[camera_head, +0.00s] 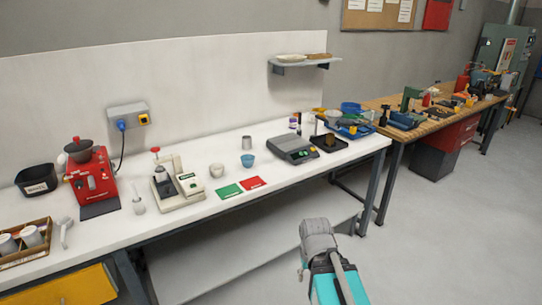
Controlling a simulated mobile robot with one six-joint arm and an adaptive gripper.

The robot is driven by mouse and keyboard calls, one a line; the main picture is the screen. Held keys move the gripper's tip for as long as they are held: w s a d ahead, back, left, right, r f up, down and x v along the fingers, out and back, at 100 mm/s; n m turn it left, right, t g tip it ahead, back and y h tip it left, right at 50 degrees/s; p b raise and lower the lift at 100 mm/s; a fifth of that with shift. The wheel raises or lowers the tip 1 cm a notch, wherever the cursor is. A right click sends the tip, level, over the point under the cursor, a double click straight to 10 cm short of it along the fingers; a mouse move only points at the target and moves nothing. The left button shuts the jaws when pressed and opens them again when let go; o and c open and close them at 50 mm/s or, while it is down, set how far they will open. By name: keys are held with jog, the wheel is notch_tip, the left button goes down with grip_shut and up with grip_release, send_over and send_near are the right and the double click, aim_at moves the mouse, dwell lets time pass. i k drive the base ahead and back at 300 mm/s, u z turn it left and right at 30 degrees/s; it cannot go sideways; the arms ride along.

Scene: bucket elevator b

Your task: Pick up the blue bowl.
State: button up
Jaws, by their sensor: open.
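A small light-blue bowl (248,160) stands upright on the white bench, behind the red card and left of the grey scale. A second, darker blue round item (350,107) sits farther back at the right end of the bench; it is too small to tell if it is a bowl. Part of my teal and grey arm (322,262) shows at the bottom, in front of the bench and well apart from both. No gripper fingers can be made out.
The white bench (110,230) also holds a white cup (217,170), a metal cup (247,142), a grey scale (292,149), a green card (230,191) and a red card (252,183). A red machine (92,175) stands left. Floor at right is clear.

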aim_at(248, 162)
jog(key=u, duration=0.1)
jog(key=i, duration=1.55)
jog(key=u, duration=0.75)
